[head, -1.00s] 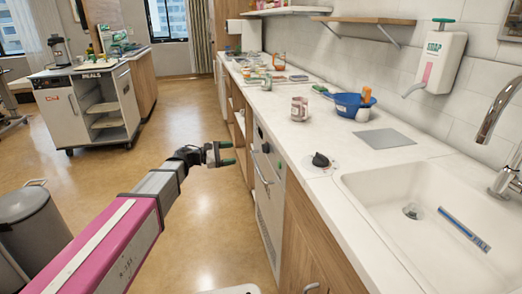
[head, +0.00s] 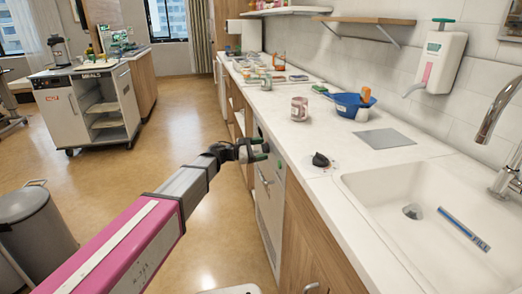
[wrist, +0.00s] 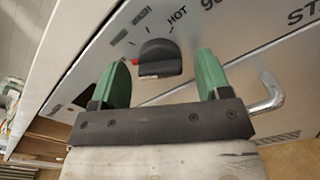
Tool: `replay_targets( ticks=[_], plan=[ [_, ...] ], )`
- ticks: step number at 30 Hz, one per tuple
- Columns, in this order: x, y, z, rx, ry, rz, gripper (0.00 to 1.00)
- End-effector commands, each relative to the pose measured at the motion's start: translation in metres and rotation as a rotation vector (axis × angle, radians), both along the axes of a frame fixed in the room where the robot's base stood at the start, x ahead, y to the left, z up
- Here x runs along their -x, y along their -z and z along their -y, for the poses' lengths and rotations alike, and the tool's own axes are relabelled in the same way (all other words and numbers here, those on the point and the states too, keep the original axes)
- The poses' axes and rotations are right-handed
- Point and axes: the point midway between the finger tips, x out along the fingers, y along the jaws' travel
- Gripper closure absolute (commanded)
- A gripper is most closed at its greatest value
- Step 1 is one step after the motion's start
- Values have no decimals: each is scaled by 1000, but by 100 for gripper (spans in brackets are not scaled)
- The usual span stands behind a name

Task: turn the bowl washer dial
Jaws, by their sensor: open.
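In the wrist view a black dial (wrist: 159,52) sits on the grey metal front panel (wrist: 250,55), beside the word HOT, with tick marks around it and a small red mark at its left. My gripper (wrist: 162,68) is open, its green fingers either side of the dial in the picture. I see a gap between each finger and the dial; how far the fingertips are from the panel I cannot tell. In the head view my gripper (head: 260,151) is at the upper front of the washer (head: 268,205), below the counter edge. The dial is hidden there.
A bar handle (wrist: 268,95) sticks out of the panel right of my gripper. The white counter (head: 350,155) overhangs above, with a black knob (head: 320,160) and a sink (head: 430,215). A grey bin (head: 35,230) stands at left. The floor between is clear.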

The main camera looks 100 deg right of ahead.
Motion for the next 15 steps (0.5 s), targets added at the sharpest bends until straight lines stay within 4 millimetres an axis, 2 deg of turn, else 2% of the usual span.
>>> replay_targets(
  ticks=[9,10,14,15],
  plan=[
    [3,0,0,0,-1,0,30],
    [3,0,0,0,-1,0,33],
    [3,0,0,0,0,0,75],
    [3,0,0,0,0,0,79]
  ],
)
